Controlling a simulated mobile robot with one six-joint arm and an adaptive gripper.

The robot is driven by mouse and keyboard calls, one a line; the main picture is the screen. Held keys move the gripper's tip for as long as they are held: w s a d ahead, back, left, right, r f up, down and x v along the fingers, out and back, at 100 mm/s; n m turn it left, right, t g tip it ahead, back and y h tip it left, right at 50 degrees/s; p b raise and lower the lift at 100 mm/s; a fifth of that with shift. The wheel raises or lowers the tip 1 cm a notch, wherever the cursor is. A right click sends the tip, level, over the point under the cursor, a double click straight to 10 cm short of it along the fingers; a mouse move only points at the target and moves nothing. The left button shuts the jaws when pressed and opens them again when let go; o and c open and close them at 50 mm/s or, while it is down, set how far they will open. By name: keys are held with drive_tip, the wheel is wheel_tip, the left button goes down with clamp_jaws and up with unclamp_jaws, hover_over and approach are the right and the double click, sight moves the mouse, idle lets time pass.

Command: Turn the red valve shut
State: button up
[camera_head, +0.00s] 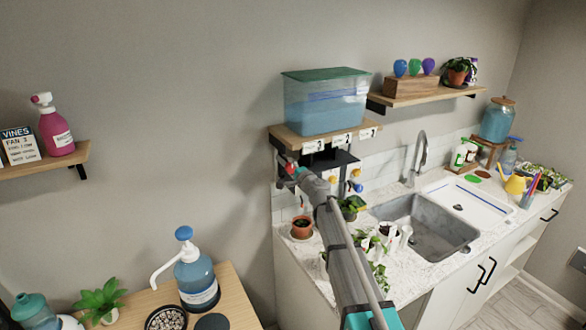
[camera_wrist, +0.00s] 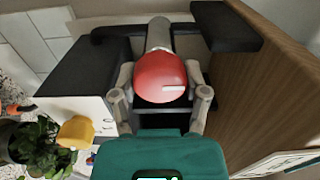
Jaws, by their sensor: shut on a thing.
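The red valve (camera_wrist: 160,70) has a round knob with a short pale mark on its face, on a grey stem below the shelf. My gripper (camera_wrist: 162,92) is shut on it, with one finger on each side of the knob. In the head view the red valve (camera_head: 290,168) is a small red spot at my gripper (camera_head: 289,172), under the left end of the tank shelf. My arm hides part of that area. A yellow knob (camera_wrist: 76,132) stands apart to the left in the wrist view.
A water tank (camera_head: 325,105) with a green lid stands on a wooden shelf (camera_head: 290,138) with numbered tags. A blue knob (camera_head: 358,187) is right of my arm. Small potted plants (camera_head: 302,227) stand on the counter below, beside the sink (camera_head: 430,225). Dark brackets are close around the knob.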

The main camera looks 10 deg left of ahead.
drive_tip(key=o, duration=1.1)
drive_tip(key=shift+w, duration=0.1)
drive_tip(key=shift+o, duration=0.2)
drive_tip(key=shift+s+d, duration=0.2)
drive_tip(key=shift+s, duration=0.2)
drive_tip(key=v, duration=1.1)
drive_tip(key=shift+s+d, duration=0.1)
drive_tip(key=shift+d, duration=0.05)
